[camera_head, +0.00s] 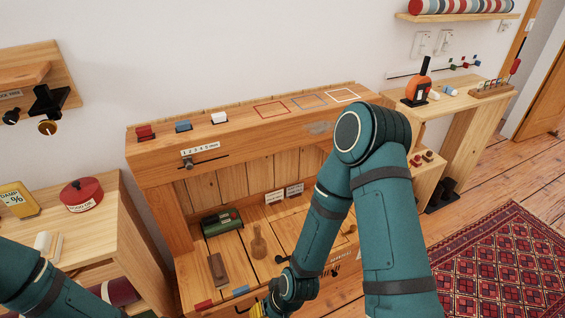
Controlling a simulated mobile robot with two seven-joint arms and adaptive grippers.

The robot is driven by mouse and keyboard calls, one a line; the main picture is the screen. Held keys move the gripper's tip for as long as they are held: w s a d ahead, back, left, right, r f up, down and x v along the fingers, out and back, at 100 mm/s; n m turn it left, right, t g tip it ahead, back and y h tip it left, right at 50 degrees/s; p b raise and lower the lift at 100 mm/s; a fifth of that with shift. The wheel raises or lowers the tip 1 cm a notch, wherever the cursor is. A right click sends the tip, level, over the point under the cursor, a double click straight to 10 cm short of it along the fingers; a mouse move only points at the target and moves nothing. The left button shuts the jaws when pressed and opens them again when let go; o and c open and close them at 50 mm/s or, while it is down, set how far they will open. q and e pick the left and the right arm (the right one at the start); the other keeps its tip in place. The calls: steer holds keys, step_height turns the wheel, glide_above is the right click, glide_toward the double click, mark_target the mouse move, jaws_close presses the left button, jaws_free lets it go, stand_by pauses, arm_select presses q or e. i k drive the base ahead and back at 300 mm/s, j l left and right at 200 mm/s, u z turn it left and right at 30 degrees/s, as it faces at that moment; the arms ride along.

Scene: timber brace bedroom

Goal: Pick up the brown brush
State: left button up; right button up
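A dark brown block-shaped thing (218,269), which could be the brown brush, lies on the bench's lower wooden surface, left of middle. A lighter brown, paddle-shaped wooden thing (258,243) stands or lies to its right; I cannot tell which of the two is the brush. My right arm reaches down across the bench, its wrist to the right of and nearer than both things. The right gripper (257,311) is mostly cut off at the bottom edge, so its fingers are unclear. My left arm shows at lower left, its gripper out of view.
A green box (221,222) sits behind the brown block. Red (204,305) and blue (240,290) pieces lie at the bench's front. The raised bench shelf (240,130) holds small coloured blocks. A side table (100,215) with a red tin (82,194) stands left.

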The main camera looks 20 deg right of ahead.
mark_target(221, 279)
steer(key=i+j+u, duration=0.55)
steer(key=i, duration=0.2)
